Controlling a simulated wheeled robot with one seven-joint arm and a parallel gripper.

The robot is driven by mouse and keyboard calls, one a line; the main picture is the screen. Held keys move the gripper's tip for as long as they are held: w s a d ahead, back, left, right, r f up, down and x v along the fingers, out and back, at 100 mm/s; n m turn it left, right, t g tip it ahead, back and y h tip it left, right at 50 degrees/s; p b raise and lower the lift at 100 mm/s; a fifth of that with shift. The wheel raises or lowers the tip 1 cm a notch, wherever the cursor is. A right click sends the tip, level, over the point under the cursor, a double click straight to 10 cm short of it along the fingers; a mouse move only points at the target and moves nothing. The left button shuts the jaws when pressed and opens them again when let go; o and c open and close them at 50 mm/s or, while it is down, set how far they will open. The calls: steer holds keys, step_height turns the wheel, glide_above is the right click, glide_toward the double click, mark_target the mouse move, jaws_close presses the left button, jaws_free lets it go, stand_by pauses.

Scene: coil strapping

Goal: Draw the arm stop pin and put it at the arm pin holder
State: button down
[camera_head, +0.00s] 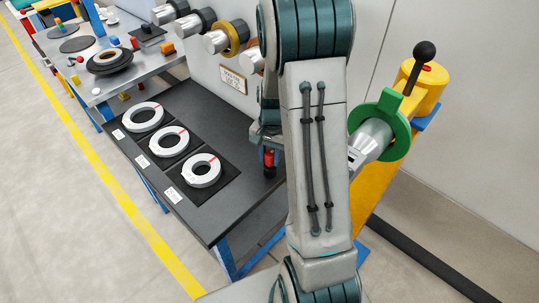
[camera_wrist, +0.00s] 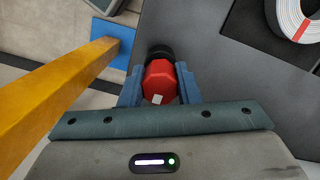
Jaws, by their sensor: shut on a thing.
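The arm stop pin, with a red faceted head (camera_wrist: 158,84), sits between the blue fingers of my gripper (camera_wrist: 159,72), which is shut on it. In the head view the red head (camera_head: 268,158) shows just left of my arm, over the right part of the dark table. A black round part (camera_wrist: 160,52) shows beyond the red head. I cannot tell whether it belongs to the pin or to the arm pin holder, nor whether the pin is seated. My gripper is mostly hidden behind my arm in the head view.
The dark table (camera_head: 225,222) carries several white coil rings (camera_head: 202,171) on black pads. A yellow post (camera_wrist: 55,90) stands close left of my gripper. In the head view a green ring (camera_head: 400,138) and a black-knobbed lever (camera_head: 424,52) are right of my arm.

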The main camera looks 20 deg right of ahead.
steer(key=shift+f+b, duration=0.45)
steer(key=shift+f, duration=0.3)
steer(key=c, duration=1)
jaws_free()
step_height(320, 180, up, 14)
steer(key=w+d+p, duration=0.1)
steer(key=s+a+r+n+t+p, duration=0.2)
steer(key=s+a+r+n, duration=0.2)
steer(key=s, duration=0.4)
steer(key=s+a+r+n+t+h+p, duration=0.1)
steer(key=s+a+r+n+p, duration=0.2)
steer(key=s+a+r, duration=0.3)
steer(key=shift+s+r+n+t+p, duration=0.35)
steer(key=shift+s+n, duration=0.55)
steer(key=shift+s, duration=0.35)
